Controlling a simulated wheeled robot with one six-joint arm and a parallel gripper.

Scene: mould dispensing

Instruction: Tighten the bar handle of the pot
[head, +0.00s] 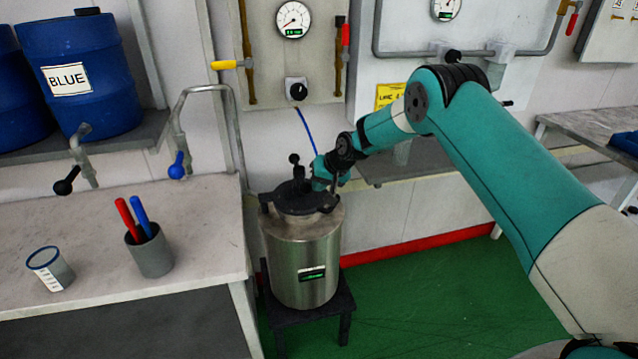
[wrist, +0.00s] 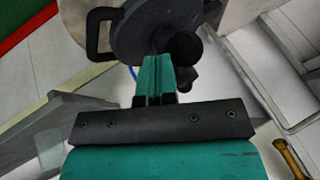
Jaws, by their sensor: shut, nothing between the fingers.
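The steel pot (head: 303,265) stands upright on a low dark stool, with a small dark display on its front. Its dark lid (head: 290,203) carries black fittings, with a round knob on a stem standing up at the top. Which fitting is the bar handle is hard to tell. In the wrist view the dark lid (wrist: 150,22) fills the top, with a black loop at its left and a round black knob (wrist: 187,47) right of the fingertips. My gripper (head: 320,172) is at the lid's right rear; its teal fingers (wrist: 155,62) are shut and empty. Contact with the lid cannot be told.
A blue hose (head: 305,130) runs down from the wall panel behind the pot. Left is a bench (head: 90,235) with a cup (head: 50,270), a pen holder (head: 150,255) and taps; blue drums (head: 85,110) stand behind. Green floor (head: 430,300) is open at right.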

